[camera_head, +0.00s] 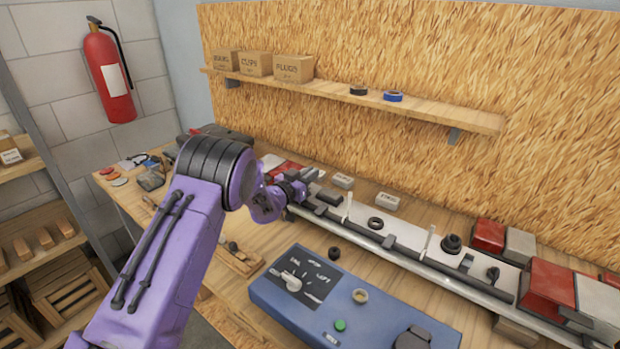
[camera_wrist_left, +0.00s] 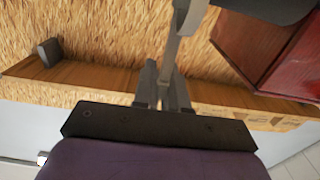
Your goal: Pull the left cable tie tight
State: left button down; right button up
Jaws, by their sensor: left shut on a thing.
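My left gripper (camera_head: 308,182) is at the left end of the long trailer frame (camera_head: 405,260), close to a red block. In the left wrist view its two fingers (camera_wrist_left: 163,88) are shut on a pale grey strap, the left cable tie (camera_wrist_left: 178,50), which runs upward from the fingertips. In the head view my gripper hides that tie. Two other white cable ties stand upright on the frame, one in the middle (camera_head: 347,206) and one further right (camera_head: 428,242). My right gripper is not in view.
Red blocks (camera_head: 489,236) stand at the frame's right end; one (camera_wrist_left: 265,45) is close in the wrist view. A blue control box (camera_head: 345,305) sits in front. A shelf (camera_head: 400,103) with boxes and tape rolls runs behind. Some bench is clear between box and frame.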

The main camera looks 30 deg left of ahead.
pick_arm(q)
jog(key=shift+r, duration=0.35)
jog(key=c, duration=1.2)
grip_release()
jog(key=shift+s, duration=0.1)
jog(key=s+b, duration=0.1)
jog(key=s, duration=0.2)
jog(key=s+b, duration=0.1)
jog(key=s, duration=0.3)
jog(key=s+a+b, duration=0.1)
jog(key=s, duration=0.2)
jog(key=shift+s+b, duration=0.2)
jog(key=shift+b, duration=0.15)
